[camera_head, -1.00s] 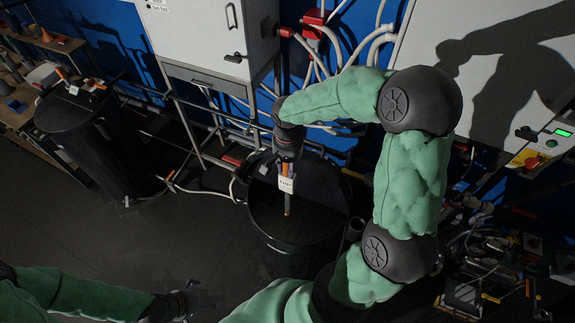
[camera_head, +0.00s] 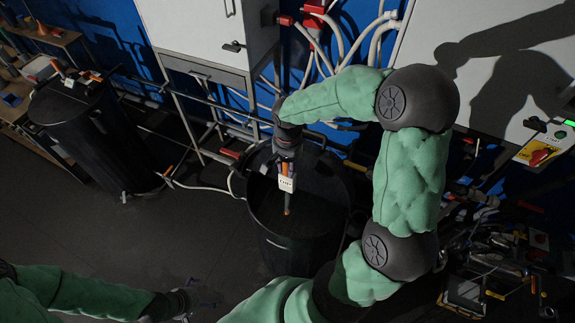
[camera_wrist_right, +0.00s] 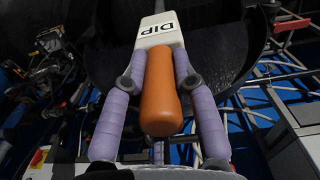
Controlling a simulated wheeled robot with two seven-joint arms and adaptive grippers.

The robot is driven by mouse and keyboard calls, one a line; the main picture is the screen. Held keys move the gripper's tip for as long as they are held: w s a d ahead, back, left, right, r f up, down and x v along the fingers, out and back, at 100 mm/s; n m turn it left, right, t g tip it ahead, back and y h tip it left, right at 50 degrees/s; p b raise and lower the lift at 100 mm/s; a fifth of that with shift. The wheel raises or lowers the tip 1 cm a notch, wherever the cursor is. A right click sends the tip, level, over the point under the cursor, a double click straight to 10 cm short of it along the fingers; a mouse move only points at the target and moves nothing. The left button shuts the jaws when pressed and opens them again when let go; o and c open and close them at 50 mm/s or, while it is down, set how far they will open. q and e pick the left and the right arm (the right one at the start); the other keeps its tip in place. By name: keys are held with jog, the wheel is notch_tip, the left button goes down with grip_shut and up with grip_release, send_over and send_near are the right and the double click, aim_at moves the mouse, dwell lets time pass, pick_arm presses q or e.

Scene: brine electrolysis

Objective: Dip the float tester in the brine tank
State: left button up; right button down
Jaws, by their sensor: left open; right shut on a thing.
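The float tester has an orange handle (camera_wrist_right: 160,95) and a white block marked DIP (camera_head: 286,184). An orange lower end shows beneath the block in the head view. My right gripper (camera_head: 288,163) is shut on the handle, with a purple finger on each side in the right wrist view (camera_wrist_right: 160,100). The tester hangs roughly upright within the outline of the black round tank (camera_head: 335,175). Liquid is not distinguishable in the dark interior, so I cannot tell whether the tip is wet. My left gripper (camera_head: 198,299) is open and empty, low over the floor.
A second black barrel (camera_head: 95,135) with small items on top stands at the left. A grey cabinet on a metal frame (camera_head: 205,68) and pipes stand behind the tank. Cluttered equipment (camera_head: 490,265) lies at the right.

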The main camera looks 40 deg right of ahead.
aim_at(288, 198)
jog(key=shift+f+b, duration=8.6)
jog(key=shift+f, duration=1.65)
jog(key=shift+r, duration=0.1)
